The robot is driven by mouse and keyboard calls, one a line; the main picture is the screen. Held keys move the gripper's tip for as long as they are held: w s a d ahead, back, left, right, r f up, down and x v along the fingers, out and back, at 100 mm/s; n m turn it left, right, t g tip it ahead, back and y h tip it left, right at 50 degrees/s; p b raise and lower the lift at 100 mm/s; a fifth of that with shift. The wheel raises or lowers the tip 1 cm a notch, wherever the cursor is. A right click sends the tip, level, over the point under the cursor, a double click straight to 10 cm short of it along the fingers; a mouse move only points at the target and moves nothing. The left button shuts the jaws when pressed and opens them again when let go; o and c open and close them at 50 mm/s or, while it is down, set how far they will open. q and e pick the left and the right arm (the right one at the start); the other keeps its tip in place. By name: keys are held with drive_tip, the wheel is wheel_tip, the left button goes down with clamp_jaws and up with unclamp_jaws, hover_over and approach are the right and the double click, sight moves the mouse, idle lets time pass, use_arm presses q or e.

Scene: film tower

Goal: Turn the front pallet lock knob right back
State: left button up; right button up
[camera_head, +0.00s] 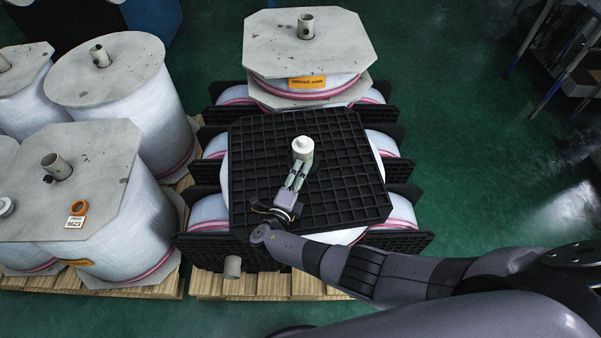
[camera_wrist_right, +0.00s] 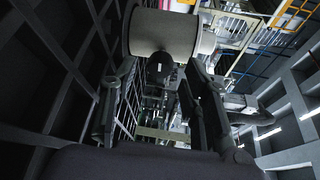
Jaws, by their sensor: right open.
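A white capped knob (camera_head: 303,143) stands up from the middle of the black grid pallet (camera_head: 250,150) that lies on the front film roll. My right gripper (camera_head: 297,176) comes in from the front, low over the grid, with its fingers pointing at the knob. In the right wrist view the fingers (camera_wrist_right: 158,95) are apart, and a pale cylinder (camera_wrist_right: 160,32), which seems to be the knob's post, lies just past their tips. I cannot tell whether the fingers touch it. My left gripper is not in view.
Behind stands another roll with a grey board (camera_head: 305,48) and a core tube. Wrapped rolls under grey boards (camera_head: 70,165) stand close on the left. A short tube (camera_head: 232,266) shows at the front edge, above a wooden pallet (camera_head: 265,285). The green floor (camera_head: 480,180) is clear at right.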

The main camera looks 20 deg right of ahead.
drive_tip(key=v, duration=1.1)
